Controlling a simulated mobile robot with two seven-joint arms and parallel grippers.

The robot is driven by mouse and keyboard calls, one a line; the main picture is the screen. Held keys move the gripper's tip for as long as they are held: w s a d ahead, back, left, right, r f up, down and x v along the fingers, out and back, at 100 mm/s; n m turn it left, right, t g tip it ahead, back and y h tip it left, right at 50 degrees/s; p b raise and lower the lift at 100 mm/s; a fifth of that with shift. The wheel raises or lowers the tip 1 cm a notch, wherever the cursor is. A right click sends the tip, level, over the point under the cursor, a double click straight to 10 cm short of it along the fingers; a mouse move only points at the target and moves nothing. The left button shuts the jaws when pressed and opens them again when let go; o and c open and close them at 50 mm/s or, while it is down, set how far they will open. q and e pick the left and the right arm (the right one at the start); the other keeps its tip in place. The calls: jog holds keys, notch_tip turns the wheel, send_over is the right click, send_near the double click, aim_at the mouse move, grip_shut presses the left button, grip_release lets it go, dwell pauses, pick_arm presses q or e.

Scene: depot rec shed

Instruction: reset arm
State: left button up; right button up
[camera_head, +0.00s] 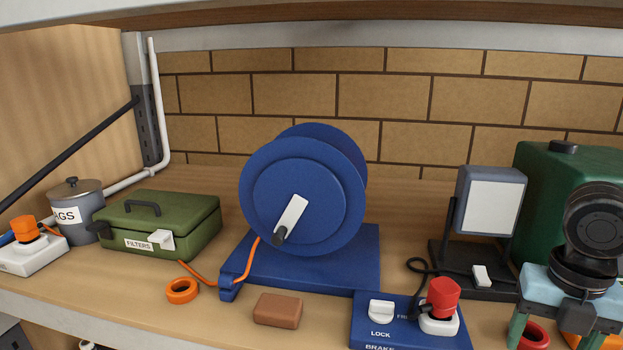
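My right gripper (556,335) is at the lower right, with a light blue body and green fingers pointing down. The fingers are spread apart, and their tips run to the bottom edge of the picture. A red ring (533,335) shows by the left finger; I see no object clamped. My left gripper is not in view. A blue cable reel (305,190) with a white crank arm (292,215) stands mid-shelf. The crank's dark knob points down and left.
A blue lock/brake panel (365,330) carries a white knob and a red plug. A lamp (490,205) and green canister (545,165) stand near my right arm. A brown block (278,310), orange ring (182,290) and green filters box (160,222) lie leftward. A shelf (400,12) hangs above.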

jog(key=s+d+f+m, duration=0.75)
jog(key=d+f, duration=0.35)
jog(key=f, duration=0.3)
jog(key=s+a+f+m, duration=0.2)
jog(key=s+f+m, duration=0.5)
jog(key=s+f, duration=0.8)
jog(key=s+a+f+m, duration=0.2)
jog(key=s+a+m, duration=0.4)
jog(key=a, duration=0.4)
jog(key=s+a+f+m, duration=0.2)
jog(key=s+a+m, duration=0.2)
jog(key=a+m, duration=0.5)
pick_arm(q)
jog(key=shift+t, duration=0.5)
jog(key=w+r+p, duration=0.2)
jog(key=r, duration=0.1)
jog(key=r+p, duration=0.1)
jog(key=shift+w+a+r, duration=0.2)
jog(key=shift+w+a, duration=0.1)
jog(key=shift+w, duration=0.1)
pick_arm(e)
jog(key=w+a+f+n+t+y, duration=0.1)
jog(key=w+a+f+t+y, duration=0.1)
jog(key=w+f+t, duration=0.3)
jog(key=w+a+t, duration=0.1)
jog(key=w+t, duration=0.2)
jog(key=w, duration=0.1)
jog(key=shift+a+f+t, duration=0.15)
jog(key=shift+a+t, duration=0.1)
jog(key=shift+t, duration=0.15)
